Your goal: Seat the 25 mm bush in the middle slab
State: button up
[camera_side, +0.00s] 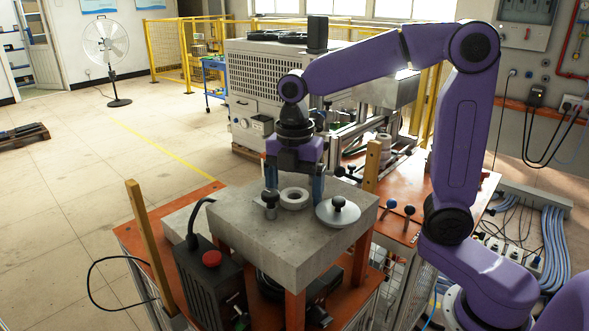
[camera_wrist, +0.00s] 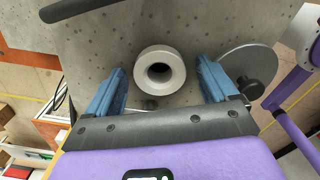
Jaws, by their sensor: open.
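A grey, speckled slab (camera_side: 255,229) stands level on orange legs, and it fills the upper part of the wrist view (camera_wrist: 100,45). A pale, thick-walled ring (camera_side: 294,203) with a dark round hole lies on its top; it also shows in the wrist view (camera_wrist: 160,57). I cannot tell whether this ring is the 25 mm bush or part of the slab. My gripper (camera_side: 294,187) points down over it, its blue fingers open on either side. In the wrist view the gripper (camera_wrist: 161,72) shows gaps between both fingers and the ring.
A silver disc (camera_side: 326,214) with a black knob lies right of the ring, close to a finger. A small black-topped metal post (camera_side: 271,206) stands left of it.

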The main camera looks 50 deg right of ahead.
notch_tip(320, 180, up, 17)
dwell(0.6)
dwell(0.6)
jog(key=s+a+f+m+y, duration=0.25)
jog(key=s+f+m, duration=0.35)
jog(key=s+f, duration=1.25)
jog(key=s+d+f+m+h, duration=0.2)
jog(key=s+d+f+m, duration=0.1)
jog(key=d, duration=0.3)
jog(key=shift+s+f+m, duration=0.3)
jog(key=shift+f+m, duration=0.1)
jog(key=shift+f, duration=0.4)
jog(key=shift+c, duration=0.3)
